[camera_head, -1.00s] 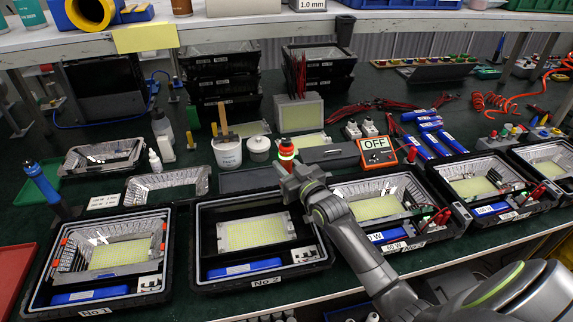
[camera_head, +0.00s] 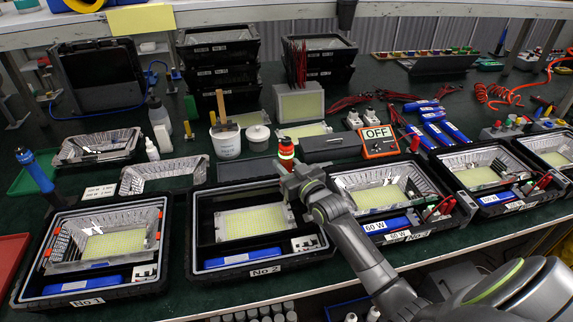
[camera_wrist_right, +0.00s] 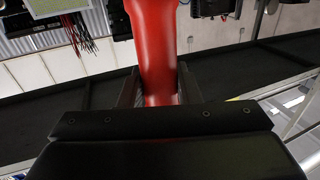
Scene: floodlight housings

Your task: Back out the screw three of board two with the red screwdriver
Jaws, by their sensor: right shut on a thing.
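My right gripper (camera_head: 290,180) is shut on the red screwdriver (camera_head: 286,150) and holds it upright at the back right of the black bin marked No 2 (camera_head: 196,240). In the right wrist view the screwdriver's red handle (camera_wrist_right: 153,45) stands between the two fingers. Board two (camera_head: 250,222), a pale yellow panel in a light frame, lies in that bin. The screwdriver's tip and screw three are hidden or too small to make out. My left gripper is not in view.
A blue bar (camera_head: 242,258) and a small white part (camera_head: 305,243) lie in the same bin's front. Bin No 1 (camera_head: 88,302) stands to the left, more filled bins to the right. A white pot (camera_head: 226,143) and an orange-framed OFF display (camera_head: 378,141) stand behind.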

